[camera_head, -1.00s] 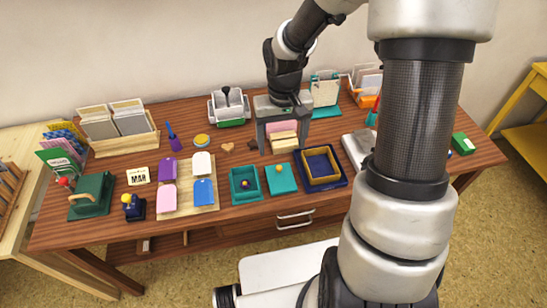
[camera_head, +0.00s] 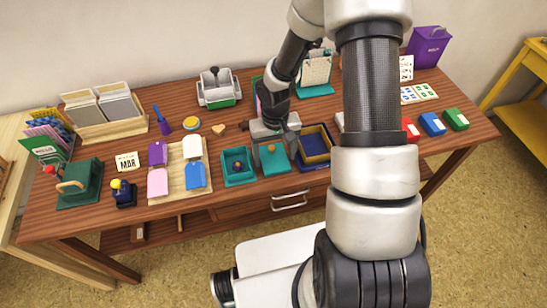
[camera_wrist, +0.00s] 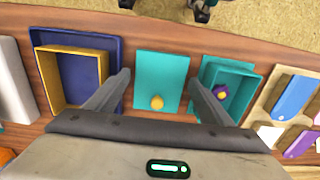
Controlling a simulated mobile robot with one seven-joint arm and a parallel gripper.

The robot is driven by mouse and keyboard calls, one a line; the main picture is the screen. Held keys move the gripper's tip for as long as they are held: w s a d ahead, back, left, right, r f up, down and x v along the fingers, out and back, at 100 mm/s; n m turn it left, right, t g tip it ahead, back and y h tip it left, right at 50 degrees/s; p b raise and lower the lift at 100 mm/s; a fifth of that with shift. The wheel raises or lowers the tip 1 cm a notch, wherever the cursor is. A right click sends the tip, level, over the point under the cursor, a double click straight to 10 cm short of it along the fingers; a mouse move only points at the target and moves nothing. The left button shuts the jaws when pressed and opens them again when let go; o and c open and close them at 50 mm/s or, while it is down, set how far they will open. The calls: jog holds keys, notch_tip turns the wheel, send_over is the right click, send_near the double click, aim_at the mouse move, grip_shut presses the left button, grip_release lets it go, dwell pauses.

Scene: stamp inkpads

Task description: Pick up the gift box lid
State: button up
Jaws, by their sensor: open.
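The gift box lid is a flat teal square (camera_head: 276,165) with a small gold knob. It lies on the table between the teal box (camera_head: 231,181) and a navy tray (camera_head: 325,160). My gripper (camera_head: 275,155) is over the lid, open, with one finger on each side. In the wrist view, the lid (camera_wrist: 163,70) lies between the two fingertips (camera_wrist: 159,80), its knob facing up. The fingers appear not to touch it. The teal box (camera_wrist: 240,78) holds a small purple and gold thing.
The navy tray (camera_wrist: 110,45) with a yellow open box (camera_wrist: 85,70) is close beside one finger, and the teal box is close beside the other. A wooden board with coloured tags (camera_head: 180,140) lies farther left. Red, blue and green blocks stand at right.

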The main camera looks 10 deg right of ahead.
jog(key=shift+f, duration=0.6)
